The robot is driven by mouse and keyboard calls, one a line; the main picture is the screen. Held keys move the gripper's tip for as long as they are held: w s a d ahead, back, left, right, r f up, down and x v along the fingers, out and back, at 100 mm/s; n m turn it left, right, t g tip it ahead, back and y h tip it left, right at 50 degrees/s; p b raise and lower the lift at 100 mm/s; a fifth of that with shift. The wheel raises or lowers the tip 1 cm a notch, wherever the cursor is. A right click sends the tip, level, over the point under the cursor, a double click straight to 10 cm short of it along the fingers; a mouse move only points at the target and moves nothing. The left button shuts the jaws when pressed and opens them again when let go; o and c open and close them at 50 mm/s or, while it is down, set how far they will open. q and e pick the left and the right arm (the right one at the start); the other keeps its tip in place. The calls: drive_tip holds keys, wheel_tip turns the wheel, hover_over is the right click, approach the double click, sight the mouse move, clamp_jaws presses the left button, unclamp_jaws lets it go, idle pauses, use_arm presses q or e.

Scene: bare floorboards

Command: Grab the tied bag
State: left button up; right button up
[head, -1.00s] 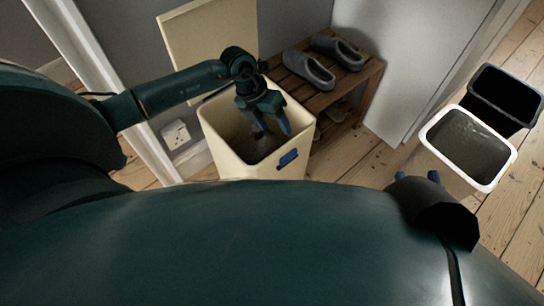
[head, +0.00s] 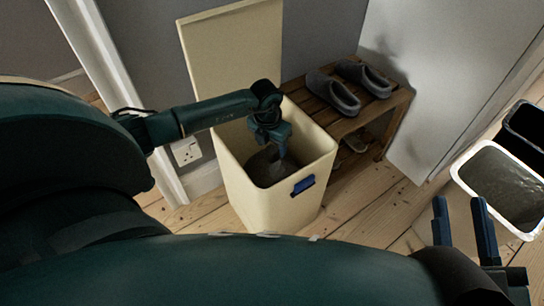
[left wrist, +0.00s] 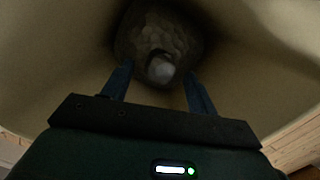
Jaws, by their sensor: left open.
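The tied bag (head: 262,171) is dark grey and sits low inside a cream bin (head: 292,212) whose lid (head: 235,55) stands open. The left wrist view shows the bag (left wrist: 150,28) at the top centre, with a paler knot (left wrist: 161,70) facing the camera. My left gripper (head: 275,155) points down into the bin above the bag. In the left wrist view its fingers (left wrist: 158,80) are apart, one on each side of the knot; I cannot tell whether they touch it. My right gripper (head: 461,203) is open and empty at the lower right.
A wooden rack (head: 388,105) with grey shoes (head: 335,92) stands right of the bin. A white-rimmed bin (head: 463,163) and a black bin (head: 528,125) stand at the far right. Floorboards (head: 360,212) are clear between. The cream bin's walls closely surround my left gripper.

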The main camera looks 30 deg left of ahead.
use_arm(q)
wheel_tip(320, 180, down, 3)
drive_tip(key=shift+b, duration=0.5)
drive_tip(key=shift+w+f, duration=0.15)
drive_tip(key=shift+f, duration=0.05)
use_arm(e)
drive_tip(key=r+n, duration=0.1)
drive_tip(key=r+n+t+y, duration=0.1)
drive_tip(key=r, duration=0.1)
drive_tip(key=shift+w+d+y, duration=0.15)
drive_tip(key=shift+w+y, duration=0.15)
drive_tip(key=shift+w, duration=0.1)
use_arm(q)
drive_tip(key=shift+c, duration=0.2)
clamp_jaws()
use_arm(e)
drive_tip(key=shift+f, duration=0.1)
use_arm(q)
drive_tip(key=shift+r, duration=0.15)
